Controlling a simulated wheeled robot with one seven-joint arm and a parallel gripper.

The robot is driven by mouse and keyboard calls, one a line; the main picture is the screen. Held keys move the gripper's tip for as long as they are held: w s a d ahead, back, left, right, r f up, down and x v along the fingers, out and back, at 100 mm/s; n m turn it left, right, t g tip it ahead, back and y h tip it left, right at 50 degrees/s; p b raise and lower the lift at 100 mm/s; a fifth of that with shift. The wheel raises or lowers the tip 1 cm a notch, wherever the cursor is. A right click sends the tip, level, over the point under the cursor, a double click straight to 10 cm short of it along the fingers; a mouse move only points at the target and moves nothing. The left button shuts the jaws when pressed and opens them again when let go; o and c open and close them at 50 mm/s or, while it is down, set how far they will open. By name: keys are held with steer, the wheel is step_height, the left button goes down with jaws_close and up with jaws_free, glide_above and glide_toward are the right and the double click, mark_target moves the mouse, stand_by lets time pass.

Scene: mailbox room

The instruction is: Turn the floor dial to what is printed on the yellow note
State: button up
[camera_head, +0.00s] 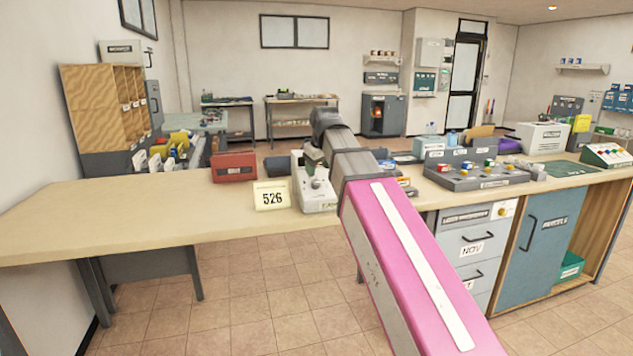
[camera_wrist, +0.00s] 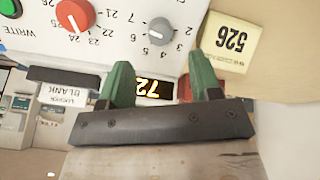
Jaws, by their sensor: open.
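The yellow note (camera_head: 271,196) stands on the counter and reads 526; it shows upside down in the wrist view (camera_wrist: 230,42). Beside it is a white dial box (camera_head: 315,186), partly hidden by my arm. In the wrist view the box carries a red dial (camera_wrist: 75,15) with marks around 21 to 24 and a grey dial (camera_wrist: 160,31) with low single numbers. I cannot read which is the floor dial. A lit display (camera_wrist: 154,88) shows between my fingers. My gripper (camera_wrist: 158,75) is open, its green fingers apart and holding neither dial.
A red box (camera_head: 233,167) stands left of the note. A green button (camera_wrist: 10,7) is near the red dial. The counter's left end is clear.

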mark_target(316, 182)
steer(key=shift+x, duration=3.25)
steer(key=c, duration=0.9)
